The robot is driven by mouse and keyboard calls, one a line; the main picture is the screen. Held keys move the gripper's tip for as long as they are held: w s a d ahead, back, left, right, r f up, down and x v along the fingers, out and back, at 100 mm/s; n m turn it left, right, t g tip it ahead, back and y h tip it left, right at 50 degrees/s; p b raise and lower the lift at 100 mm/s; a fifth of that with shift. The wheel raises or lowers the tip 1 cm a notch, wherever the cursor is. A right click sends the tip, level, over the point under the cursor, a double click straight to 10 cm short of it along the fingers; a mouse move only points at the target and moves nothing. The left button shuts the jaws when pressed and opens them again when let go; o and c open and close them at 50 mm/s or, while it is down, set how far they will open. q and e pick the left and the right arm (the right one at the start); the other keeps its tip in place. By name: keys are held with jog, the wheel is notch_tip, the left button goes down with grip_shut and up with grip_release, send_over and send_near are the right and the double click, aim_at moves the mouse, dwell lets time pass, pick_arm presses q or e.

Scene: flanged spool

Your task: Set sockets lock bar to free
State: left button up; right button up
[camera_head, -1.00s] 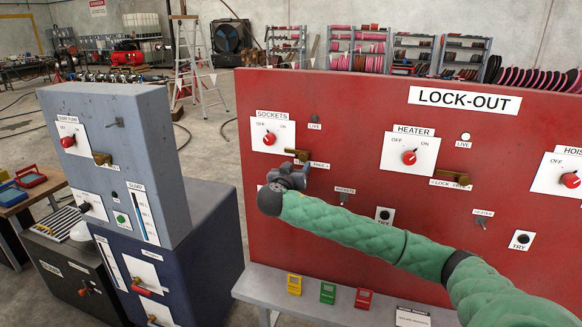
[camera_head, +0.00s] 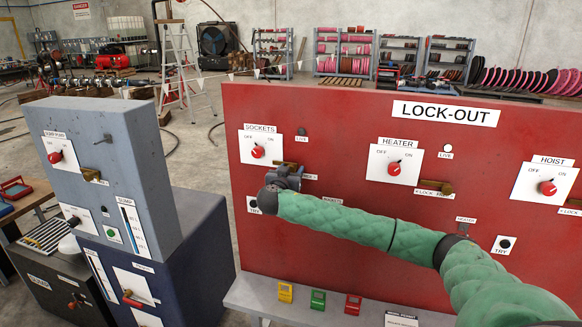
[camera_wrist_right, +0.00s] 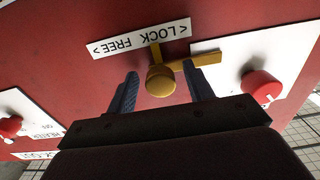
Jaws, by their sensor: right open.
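The sockets lock bar (camera_head: 283,164) is a brass bar on the red lock-out panel, below the SOCKETS switch (camera_head: 258,152). In the right wrist view, which is upside down, its round brass knob (camera_wrist_right: 160,81) faces me and its arm reaches right onto the white switch plate, toward the LOCK side of the label (camera_wrist_right: 140,38). My right gripper (camera_wrist_right: 161,72) is open, with one finger on each side of the knob and gaps visible. In the head view my right gripper (camera_head: 284,176) hides part of the bar and label. My left gripper is not in view.
The HEATER switch (camera_head: 394,168) and its lock bar (camera_head: 435,187) are to the right, with HOIST (camera_head: 547,187) beyond. A grey shelf below holds yellow, green and red tags (camera_head: 318,299). A grey cabinet (camera_head: 120,150) stands left, across a gap.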

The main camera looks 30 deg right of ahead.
jog(key=shift+w+d, duration=0.2)
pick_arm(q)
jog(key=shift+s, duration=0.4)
